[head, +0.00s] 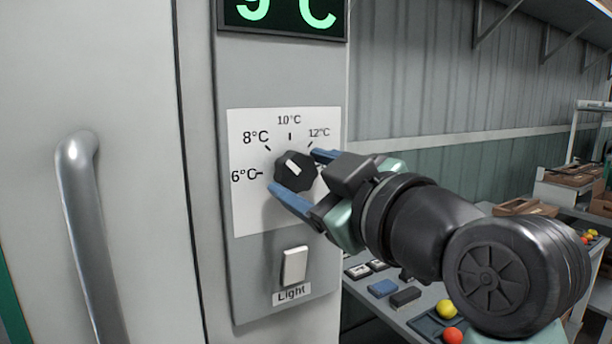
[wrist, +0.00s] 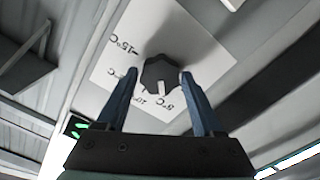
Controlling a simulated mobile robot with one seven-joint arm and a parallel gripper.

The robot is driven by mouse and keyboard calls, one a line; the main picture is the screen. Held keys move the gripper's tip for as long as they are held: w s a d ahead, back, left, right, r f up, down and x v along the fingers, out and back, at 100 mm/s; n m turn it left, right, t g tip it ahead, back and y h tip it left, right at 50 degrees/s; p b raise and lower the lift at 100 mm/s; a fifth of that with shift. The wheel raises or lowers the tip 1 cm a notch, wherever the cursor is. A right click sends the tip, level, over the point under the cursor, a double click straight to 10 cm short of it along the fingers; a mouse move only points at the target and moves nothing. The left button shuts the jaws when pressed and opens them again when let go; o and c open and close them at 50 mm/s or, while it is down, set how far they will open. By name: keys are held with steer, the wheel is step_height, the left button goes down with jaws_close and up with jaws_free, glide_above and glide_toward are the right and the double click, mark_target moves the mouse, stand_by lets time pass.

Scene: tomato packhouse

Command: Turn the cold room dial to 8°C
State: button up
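The cold room dial (head: 294,171) is a black faceted knob with a white pointer mark, on a white card marked 6°C, 8°C, 10°C and 12°C. The mark leans up and left, about between 8°C and 10°C; I cannot read it exactly. My gripper (head: 298,178) has its two blue fingers on opposite sides of the dial, one upper right, one lower left. In the wrist view the dial (wrist: 160,72) sits between the fingertips (wrist: 160,73), with a slim gap at the left finger; contact at the right is unclear. The fingers look open around it.
A green-lit display (head: 283,18), its top cut off, is above the dial. A light switch (head: 294,265) is below it. A door handle (head: 88,235) stands at left. A table (head: 425,300) with small boxes and tomatoes lies at lower right, under my arm.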

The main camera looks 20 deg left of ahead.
steer(key=shift+o, duration=1.1)
steer(key=shift+s+d, duration=0.1)
steer(key=b+v, duration=0.2)
steer(key=v, duration=1)
steer(key=shift+s+d, duration=0.3)
